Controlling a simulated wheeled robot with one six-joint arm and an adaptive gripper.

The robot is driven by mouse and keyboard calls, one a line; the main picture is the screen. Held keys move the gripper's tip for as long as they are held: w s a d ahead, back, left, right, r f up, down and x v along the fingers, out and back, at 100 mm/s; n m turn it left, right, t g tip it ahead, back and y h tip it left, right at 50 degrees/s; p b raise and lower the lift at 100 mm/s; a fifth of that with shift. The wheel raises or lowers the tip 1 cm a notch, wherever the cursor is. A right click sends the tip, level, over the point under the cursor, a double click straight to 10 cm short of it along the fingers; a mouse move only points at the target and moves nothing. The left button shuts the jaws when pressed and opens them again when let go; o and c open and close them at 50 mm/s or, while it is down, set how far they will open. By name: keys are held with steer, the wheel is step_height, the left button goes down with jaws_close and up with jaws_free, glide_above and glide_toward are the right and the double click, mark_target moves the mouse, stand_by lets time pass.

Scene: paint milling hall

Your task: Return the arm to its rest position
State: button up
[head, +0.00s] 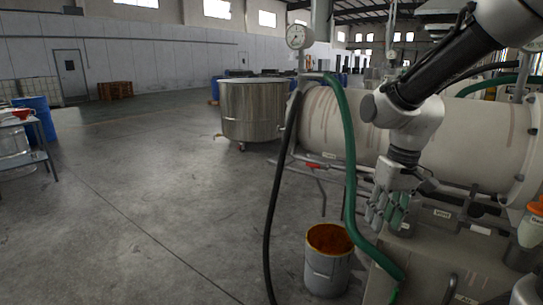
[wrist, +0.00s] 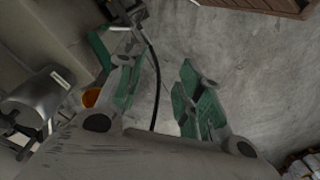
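My arm reaches in from the upper right of the head view, its wrist bent downward. My gripper (head: 386,222) hangs in front of the pale mill drum (head: 330,130), with its fingers pointing down. In the wrist view my gripper (wrist: 144,62) has its two green-padded fingers spread apart. Nothing is between them except a view of the floor and a dark hose behind. The gripper appears empty and holds nothing.
A bucket with orange-brown contents (head: 328,240) stands on the floor below and left of my gripper. A green hose (head: 349,150) and a black hose (head: 274,200) hang nearby. A steel vat (head: 254,110) stands farther back. The floor at left is open.

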steer(key=s+d+r+m+t+h, duration=0.1)
steer(key=s+d+r+t, duration=0.3)
steer(key=s+d+r, duration=0.5)
steer(key=s+d+m, duration=0.1)
steer(key=s, duration=0.2)
steer(key=shift+d, duration=0.35)
